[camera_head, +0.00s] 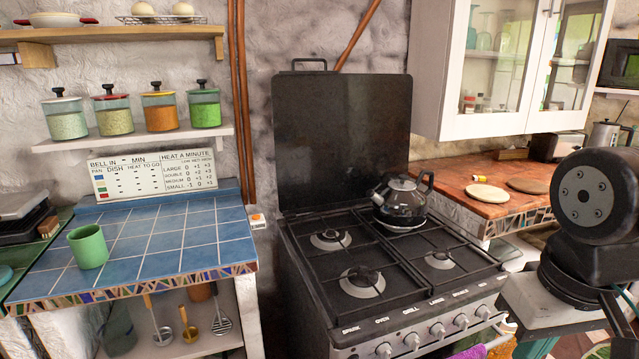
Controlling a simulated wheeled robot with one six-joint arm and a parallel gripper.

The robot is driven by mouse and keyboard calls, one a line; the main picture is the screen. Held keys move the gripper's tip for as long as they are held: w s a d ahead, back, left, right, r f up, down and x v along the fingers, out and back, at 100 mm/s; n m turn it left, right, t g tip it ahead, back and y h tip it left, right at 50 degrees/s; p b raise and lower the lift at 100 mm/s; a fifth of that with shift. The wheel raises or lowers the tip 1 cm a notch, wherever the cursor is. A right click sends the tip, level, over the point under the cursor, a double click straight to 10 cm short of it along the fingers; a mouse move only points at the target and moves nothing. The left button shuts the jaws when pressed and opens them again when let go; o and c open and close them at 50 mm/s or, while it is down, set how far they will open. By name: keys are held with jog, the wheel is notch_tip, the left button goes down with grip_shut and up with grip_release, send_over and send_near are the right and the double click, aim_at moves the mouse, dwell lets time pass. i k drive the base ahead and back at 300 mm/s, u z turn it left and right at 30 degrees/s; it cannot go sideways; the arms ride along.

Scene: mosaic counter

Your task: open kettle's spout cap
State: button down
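A dark, glossy kettle (402,203) stands upright on the back right burner of the stove (345,262). Its handle shows at the upper right, and a short projection on its left side looks like the spout. The spout cap is too small and dark to tell whether it is open or shut. My gripper is not in view. Only a black joint of my arm shows at the right edge, in front of the stove and to the right of the kettle.
The stove's raised black lid (342,140) stands behind the kettle. The other burners are empty. A blue tiled counter (165,245) with a green mug (88,247) is at left. A wooden counter (452,180) is at right, below a white cabinet (480,122).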

aim_at(370, 193)
jog(key=u, duration=0.3)
jog(key=i, duration=1)
jog(key=z, duration=0.5)
